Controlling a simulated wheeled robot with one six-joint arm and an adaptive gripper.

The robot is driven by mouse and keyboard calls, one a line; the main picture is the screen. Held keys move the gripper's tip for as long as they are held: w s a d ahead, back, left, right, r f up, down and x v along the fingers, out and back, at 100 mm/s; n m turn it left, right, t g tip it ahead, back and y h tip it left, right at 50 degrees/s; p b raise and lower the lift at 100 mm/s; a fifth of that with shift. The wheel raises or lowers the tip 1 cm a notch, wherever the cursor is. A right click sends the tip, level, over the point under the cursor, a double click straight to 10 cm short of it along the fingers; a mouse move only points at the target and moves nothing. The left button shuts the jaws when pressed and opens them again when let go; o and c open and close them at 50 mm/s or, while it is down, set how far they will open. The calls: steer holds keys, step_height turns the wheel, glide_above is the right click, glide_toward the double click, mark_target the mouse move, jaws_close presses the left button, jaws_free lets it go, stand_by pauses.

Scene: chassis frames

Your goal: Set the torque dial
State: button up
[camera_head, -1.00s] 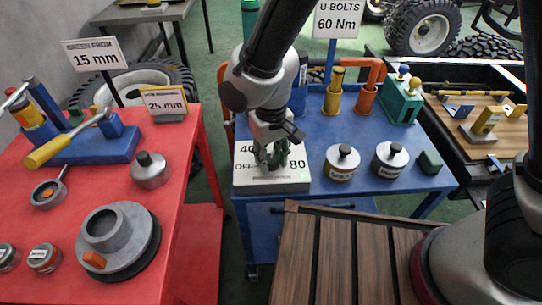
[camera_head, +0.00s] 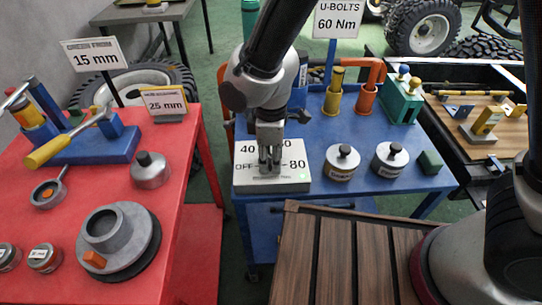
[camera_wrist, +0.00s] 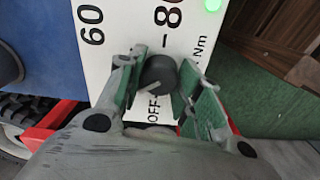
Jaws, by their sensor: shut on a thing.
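The torque dial is a white box (camera_head: 292,178) on the blue table, marked OFF, 40, 60 and 80 Nm. A sign behind it (camera_head: 337,20) reads "U-BOLTS 60 Nm". My gripper (camera_head: 269,165) points down over the box face and hides the knob in the head view. In the wrist view, the dark round knob (camera_wrist: 158,72) sits between the green-padded fingers of my gripper (camera_wrist: 160,88), which are shut on it. A short pale line shows on the knob, but I cannot tell its setting. A green light (camera_wrist: 212,4) glows on the box.
Two metal canisters (camera_head: 342,163) (camera_head: 390,160) stand right of the box on the blue table (camera_head: 330,128). Yellow and orange cylinders stand behind. A red table (camera_head: 105,180) with tools is at left. A slatted wooden top (camera_head: 340,255) is in front.

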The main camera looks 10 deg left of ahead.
steer(key=n, duration=0.5)
steer(key=shift+n, duration=0.3)
steer(key=n, duration=0.4)
steer(key=shift+n, duration=0.4)
steer(key=o, duration=1.1)
steer(key=shift+c, duration=0.2)
step_height(320, 180, up, 12)
